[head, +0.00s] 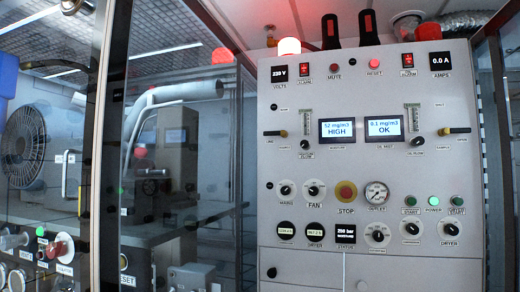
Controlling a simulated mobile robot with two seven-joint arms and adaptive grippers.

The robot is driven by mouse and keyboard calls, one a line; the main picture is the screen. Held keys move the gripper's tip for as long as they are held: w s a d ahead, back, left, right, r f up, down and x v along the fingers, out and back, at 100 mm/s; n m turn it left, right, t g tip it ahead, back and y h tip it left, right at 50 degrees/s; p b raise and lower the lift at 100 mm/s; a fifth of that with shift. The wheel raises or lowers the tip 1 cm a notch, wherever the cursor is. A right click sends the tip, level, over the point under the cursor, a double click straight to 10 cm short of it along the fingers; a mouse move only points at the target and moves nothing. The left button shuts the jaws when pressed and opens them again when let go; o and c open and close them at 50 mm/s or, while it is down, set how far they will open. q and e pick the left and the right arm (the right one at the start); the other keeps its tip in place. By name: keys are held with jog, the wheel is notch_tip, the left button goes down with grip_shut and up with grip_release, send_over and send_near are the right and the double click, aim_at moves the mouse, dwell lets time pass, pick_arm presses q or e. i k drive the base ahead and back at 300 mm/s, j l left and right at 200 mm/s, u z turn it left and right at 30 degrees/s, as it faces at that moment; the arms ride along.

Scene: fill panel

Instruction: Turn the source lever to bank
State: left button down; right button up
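A light grey control panel (350,268) fills the right half of the head view. No lever label that I can read says source or bank, so I cannot tell which lever is the source lever. A small lever with a black handle and yellow end (275,133) lies horizontal at the panel's left. A similar lever (455,130) lies horizontal at the right. Two black upright shapes (330,31) (368,28) stand at the panel's top edge; I cannot tell what they are. Neither of my grippers is in view.
Two screens read HIGH (338,131) and OK (383,128). Below them are a red stop button (346,192), an outlet gauge (376,194) and several black knobs. Glass doors with dark frames (108,150) stand at the left, with a fan (24,145) behind them.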

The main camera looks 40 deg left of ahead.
aim_at(282, 133)
jog(key=u, duration=1.15)
jog(key=i+l+z, duration=0.15)
jog(key=z, duration=0.3)
jog(key=i+l+z, duration=0.1)
jog(key=i+z, duration=0.15)
jog(key=z, duration=0.15)
